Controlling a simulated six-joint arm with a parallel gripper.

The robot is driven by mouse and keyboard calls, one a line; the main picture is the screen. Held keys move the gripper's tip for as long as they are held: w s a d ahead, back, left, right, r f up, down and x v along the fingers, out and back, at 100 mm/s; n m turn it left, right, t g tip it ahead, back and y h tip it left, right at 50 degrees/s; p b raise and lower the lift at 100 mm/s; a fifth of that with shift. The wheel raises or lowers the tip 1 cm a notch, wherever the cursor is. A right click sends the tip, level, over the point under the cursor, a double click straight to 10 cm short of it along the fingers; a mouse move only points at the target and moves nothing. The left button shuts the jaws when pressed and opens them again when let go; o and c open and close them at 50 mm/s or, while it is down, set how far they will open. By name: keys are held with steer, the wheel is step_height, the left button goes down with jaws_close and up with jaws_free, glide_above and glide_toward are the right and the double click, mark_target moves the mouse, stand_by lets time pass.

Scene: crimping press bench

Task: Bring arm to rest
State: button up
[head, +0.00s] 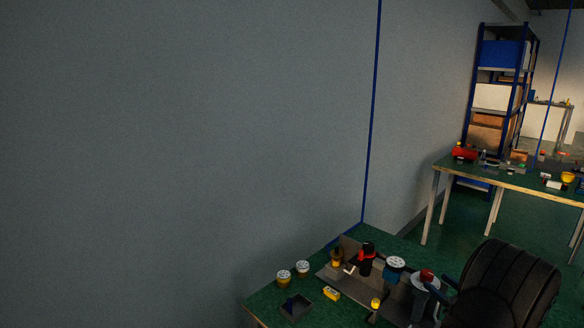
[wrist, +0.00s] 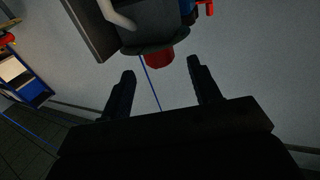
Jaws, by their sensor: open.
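My gripper (wrist: 161,66) is open in the wrist view, with two dark fingers apart and nothing held between them. Beyond the fingertips is a red round part (wrist: 160,59) under a dark grey body; whether the fingers touch it cannot be told. In the head view, a large dark ribbed shape at the lower right, probably my wrist, covers the right end of the near bench (head: 262,308). A round pale part with a red top (head: 427,275) stands just left of it.
The near bench holds two white-topped pots (head: 293,271), a dark tray (head: 296,307), a yellow block (head: 332,293) and a black-and-red part (head: 367,259). A grey wall (head: 180,140) stands behind. A second table (head: 510,180) and blue-framed shelf (head: 500,90) are farther right.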

mark_target(432, 278)
steer(key=v, duration=0.6)
steer(key=x, duration=1.1)
steer(key=shift+w+a+f, duration=0.2)
steer(key=shift+w+f, duration=0.1)
steer(key=shift+w, duration=0.05)
steer(key=shift+h, duration=0.3)
steer(key=shift+s+d, duration=0.1)
steer(key=shift+s+d, duration=0.2)
steer(key=shift+s, duration=0.15)
steer(key=v, duration=1.1)
steer(key=x, duration=1)
steer(key=shift+w+a+r, duration=0.1)
steer(key=shift+w+r, duration=0.05)
steer(key=shift+r, duration=0.15)
